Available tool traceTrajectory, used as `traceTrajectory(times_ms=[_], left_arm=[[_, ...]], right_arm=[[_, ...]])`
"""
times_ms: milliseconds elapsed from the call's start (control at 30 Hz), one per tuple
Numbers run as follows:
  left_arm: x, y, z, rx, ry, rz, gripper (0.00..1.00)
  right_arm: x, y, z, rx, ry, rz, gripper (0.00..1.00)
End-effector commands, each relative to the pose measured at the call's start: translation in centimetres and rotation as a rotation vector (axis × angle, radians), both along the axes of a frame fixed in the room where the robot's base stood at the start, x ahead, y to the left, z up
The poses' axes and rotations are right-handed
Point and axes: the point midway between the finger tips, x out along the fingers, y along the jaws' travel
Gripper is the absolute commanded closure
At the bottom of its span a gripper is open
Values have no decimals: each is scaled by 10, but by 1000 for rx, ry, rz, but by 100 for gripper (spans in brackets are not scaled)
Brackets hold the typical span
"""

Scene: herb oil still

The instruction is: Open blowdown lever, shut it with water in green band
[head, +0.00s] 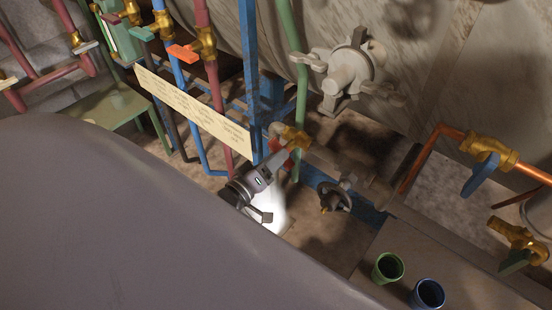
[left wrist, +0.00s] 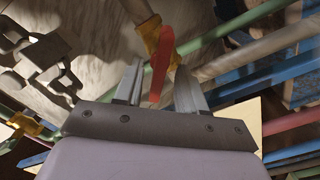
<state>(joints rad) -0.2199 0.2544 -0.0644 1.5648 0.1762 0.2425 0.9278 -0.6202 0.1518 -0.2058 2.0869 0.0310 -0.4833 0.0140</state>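A red lever (head: 278,146) sits on a brass valve (head: 294,137) low on the still, beside a green pipe. It also shows in the left wrist view (left wrist: 161,62), running up from between my fingers to the brass valve body (left wrist: 150,33). My left gripper (head: 277,160) is at the lever. In the left wrist view its two fingers (left wrist: 158,88) stand apart, one on each side of the lever, with gaps visible. My right gripper is not in view. I cannot make out a water gauge or its green band.
The still's pale body (head: 420,30) with a clamped hatch (head: 347,70) fills the back. A cream label board (head: 190,105) and red, blue and green pipes stand left. Brass valves (head: 488,150) and two cups, green (head: 388,267) and blue (head: 428,293), are at right.

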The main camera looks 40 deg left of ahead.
Motion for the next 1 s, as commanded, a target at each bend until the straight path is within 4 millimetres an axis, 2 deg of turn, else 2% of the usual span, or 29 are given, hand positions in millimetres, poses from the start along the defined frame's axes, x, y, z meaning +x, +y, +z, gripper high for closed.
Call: traceTrajectory(times_ms=[100, 400, 467, 500, 533, 1000], left_arm=[[7, -1, 0, 0, -1, -1, 60], [8, -1, 0, 0, 1, -1, 60], [8, -1, 0, 0, 1, -1, 80], [8, -1, 0, 0, 1, -1, 93], [8, -1, 0, 0, 1, -1, 100], [8, -1, 2, 69, -5, -1, 100]], right_arm=[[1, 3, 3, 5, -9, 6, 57], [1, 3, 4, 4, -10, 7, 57], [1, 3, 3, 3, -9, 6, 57], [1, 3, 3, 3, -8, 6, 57], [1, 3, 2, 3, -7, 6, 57], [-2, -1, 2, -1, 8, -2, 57]])
